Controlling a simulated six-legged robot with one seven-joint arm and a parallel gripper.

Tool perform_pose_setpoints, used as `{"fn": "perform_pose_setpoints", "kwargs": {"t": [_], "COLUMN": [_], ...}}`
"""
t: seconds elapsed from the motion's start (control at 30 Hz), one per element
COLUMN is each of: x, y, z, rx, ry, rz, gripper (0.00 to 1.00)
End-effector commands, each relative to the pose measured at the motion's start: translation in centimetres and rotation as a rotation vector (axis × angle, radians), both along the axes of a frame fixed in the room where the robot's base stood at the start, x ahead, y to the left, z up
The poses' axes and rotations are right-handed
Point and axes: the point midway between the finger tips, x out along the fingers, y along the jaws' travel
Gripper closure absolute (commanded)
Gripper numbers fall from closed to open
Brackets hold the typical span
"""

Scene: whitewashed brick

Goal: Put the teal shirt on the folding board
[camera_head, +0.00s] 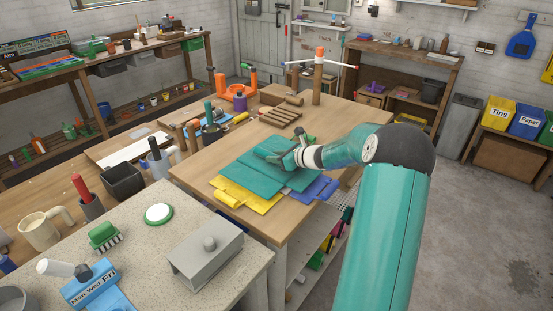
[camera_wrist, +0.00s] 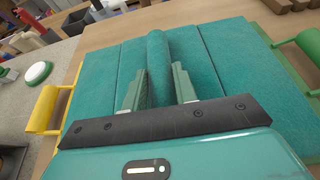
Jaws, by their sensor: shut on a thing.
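The teal shirt (camera_head: 262,172) lies spread over the folding board on the wooden table and hides most of it. Yellow (camera_head: 245,196) and blue (camera_head: 320,189) parts of the board stick out from under the shirt at the front. My gripper (camera_head: 285,155) is low over the shirt's upper middle. In the wrist view, my gripper (camera_wrist: 160,88) is shut on a raised ridge of the teal shirt (camera_wrist: 215,60). A yellow handle (camera_wrist: 45,108) shows at the left there, and a green handle (camera_wrist: 310,45) at the right.
Wooden rods (camera_head: 280,112) and a post with an orange top (camera_head: 319,75) stand beyond the shirt. A grey lidded box (camera_head: 207,255) and a white-green round lid (camera_head: 158,214) are on the near speckled counter. A black bin (camera_head: 123,182) stands left of the table.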

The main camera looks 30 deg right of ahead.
Motion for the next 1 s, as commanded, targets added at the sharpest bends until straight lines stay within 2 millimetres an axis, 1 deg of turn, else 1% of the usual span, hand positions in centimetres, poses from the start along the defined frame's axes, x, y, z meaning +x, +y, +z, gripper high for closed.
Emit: {"fn": "perform_pose_setpoints", "kwargs": {"t": [0.03,0.07,0.4,0.43,0.53,0.8,0.9,1.0], "x": [0.0,0.0,0.0,0.0,0.0,0.0,0.0,-1.1], "y": [0.0,0.0,0.0,0.0,0.0,0.0,0.0,-0.4], "z": [-0.6,-0.7,-1.0,-1.0,-1.0,-1.0,-0.6,-0.2], "rx": [0.001,0.000,0.000,-0.001,-0.001,-0.001,-0.003,-0.003], "ry": [-0.001,-0.001,-0.002,-0.001,-0.002,-0.002,-0.002,-0.002], "rz": [0.000,0.000,0.000,0.000,0.001,0.001,0.000,-0.001], "gripper": [1.00,1.00,1.00,0.70,0.50,0.50,0.50,0.50]}}
